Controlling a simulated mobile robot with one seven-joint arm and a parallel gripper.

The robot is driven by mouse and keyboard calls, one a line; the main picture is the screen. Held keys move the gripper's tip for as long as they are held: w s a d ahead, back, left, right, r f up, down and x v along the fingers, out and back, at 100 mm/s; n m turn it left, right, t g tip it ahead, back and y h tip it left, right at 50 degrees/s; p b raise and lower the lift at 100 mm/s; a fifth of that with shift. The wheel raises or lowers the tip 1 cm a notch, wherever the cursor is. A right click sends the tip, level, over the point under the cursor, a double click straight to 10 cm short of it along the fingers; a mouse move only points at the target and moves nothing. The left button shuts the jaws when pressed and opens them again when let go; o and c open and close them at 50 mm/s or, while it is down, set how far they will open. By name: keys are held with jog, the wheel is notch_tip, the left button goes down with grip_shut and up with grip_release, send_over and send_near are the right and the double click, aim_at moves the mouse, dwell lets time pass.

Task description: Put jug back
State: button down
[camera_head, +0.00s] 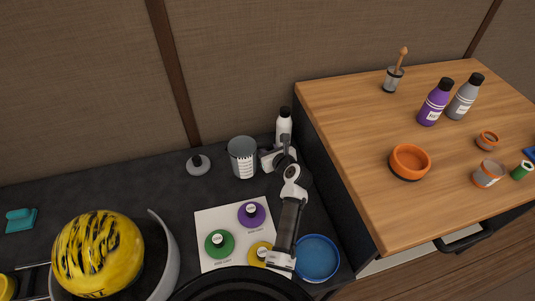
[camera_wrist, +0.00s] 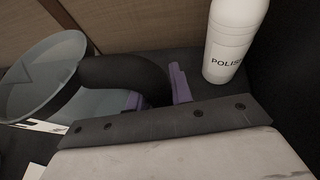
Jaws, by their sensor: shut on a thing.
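The clear grey measuring jug (camera_head: 243,158) is upright near the back of the dark counter in the head view. In the wrist view the jug (camera_wrist: 45,75) is at the left, its thick black handle (camera_wrist: 115,72) reaching right towards my fingers. My gripper (camera_head: 268,157) is at the jug's right side, shut on the handle. In the wrist view, purple fingertips (camera_wrist: 158,93) sit on both sides of the handle's end. I cannot tell whether the jug's base touches the counter.
A white polish bottle (camera_head: 284,124) stands close behind my gripper. A grey round object with a black knob (camera_head: 199,165) is left of the jug. A white mat (camera_head: 207,217) with coloured discs, a blue bowl (camera_head: 316,258) and a yellow-black ball (camera_head: 98,254) are nearer. A wooden cabinet (camera_head: 350,125) rises right.

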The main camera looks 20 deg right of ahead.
jog(key=shift+f, duration=1.45)
jog(key=c, duration=1.2)
grip_release()
jog(key=shift+f, duration=0.1)
jog(key=shift+c, duration=0.2)
jog(key=v, duration=1.2)
jog(key=shift+b, duration=0.45)
